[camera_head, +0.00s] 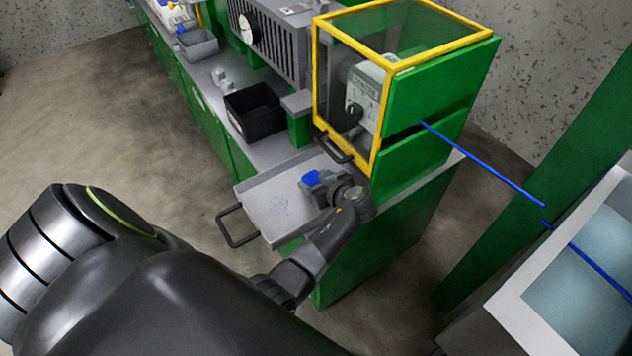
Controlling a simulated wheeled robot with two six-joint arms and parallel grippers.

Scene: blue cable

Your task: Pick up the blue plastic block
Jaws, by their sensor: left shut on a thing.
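A small blue plastic block (311,177) shows at the fingertips of my left gripper (318,185), over the light grey tray (268,212) that sticks out in front of the machine. My left gripper is shut on the blue block. The fingers cover part of the block, and I cannot tell whether it is lifted clear of the tray. My left arm comes in from the lower left and reaches across to the tray. My right gripper is not in view.
The yellow-framed machine enclosure (378,118) stands just behind the gripper. A black bin (254,112) sits on the grey bench to the left. The tray has a dark handle (236,226). A blue cable (482,163) runs right toward a water-like basin (580,290). Floor at left is clear.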

